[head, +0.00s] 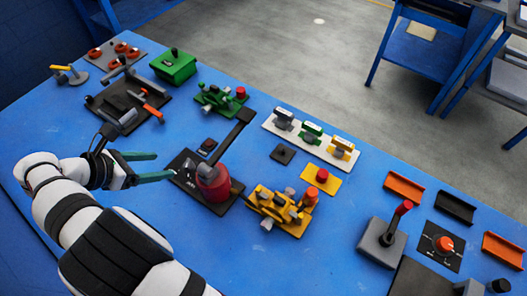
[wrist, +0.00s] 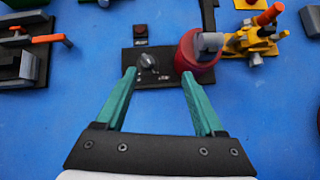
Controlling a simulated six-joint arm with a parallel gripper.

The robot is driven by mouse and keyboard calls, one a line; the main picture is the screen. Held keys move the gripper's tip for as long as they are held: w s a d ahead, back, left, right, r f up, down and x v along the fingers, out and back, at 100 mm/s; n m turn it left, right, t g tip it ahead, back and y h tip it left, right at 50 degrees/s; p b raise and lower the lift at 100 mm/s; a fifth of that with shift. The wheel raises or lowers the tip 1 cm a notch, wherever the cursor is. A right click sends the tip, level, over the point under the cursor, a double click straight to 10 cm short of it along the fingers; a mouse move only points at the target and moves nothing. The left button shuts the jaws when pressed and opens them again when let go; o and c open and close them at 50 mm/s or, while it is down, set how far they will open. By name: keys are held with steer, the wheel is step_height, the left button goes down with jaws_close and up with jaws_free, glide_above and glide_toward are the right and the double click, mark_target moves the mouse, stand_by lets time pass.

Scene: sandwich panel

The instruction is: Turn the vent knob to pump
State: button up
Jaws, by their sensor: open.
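A small grey knob (wrist: 147,62), which I take as the vent knob, sits on a dark plate (wrist: 152,82) beside a red cylinder (wrist: 185,62). In the head view the knob (head: 188,173) is just beyond my fingertips, on the plate's left part. Small white marks on the plate are too small to read, and I cannot tell which way the knob points. My gripper (head: 165,164) is open and empty, its two green fingers pointing at the plate. In the wrist view the gripper (wrist: 158,73) has the knob between and slightly past its tips, apart from both.
A long dark lever (head: 232,135) rises from the red cylinder. A yellow valve block (head: 280,210) stands to its right, and a small dark button plate (head: 207,146) behind. A dark clamp with an orange handle (head: 150,111) is at the left.

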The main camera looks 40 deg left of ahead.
steer(key=w+d+r+m+g+h, duration=0.1)
steer(key=w+d+r+m+g, duration=0.15)
steer(key=w+d+m, duration=0.35)
steer(key=w+d+r+m+g+h, duration=0.1)
steer(key=w+d+r+m, duration=0.2)
steer(key=w+d, duration=0.4)
steer(key=w+d+r+m+g, duration=0.1)
steer(key=d+r+m, duration=0.1)
steer(key=d+m, duration=0.3)
steer(key=w+d+r+m+g, duration=0.1)
steer(key=d+m, duration=0.4)
steer(key=d, duration=0.7)
steer(key=shift+d+r+g, duration=0.15)
steer(key=shift+r+g, duration=0.3)
steer(key=shift+g, duration=0.3)
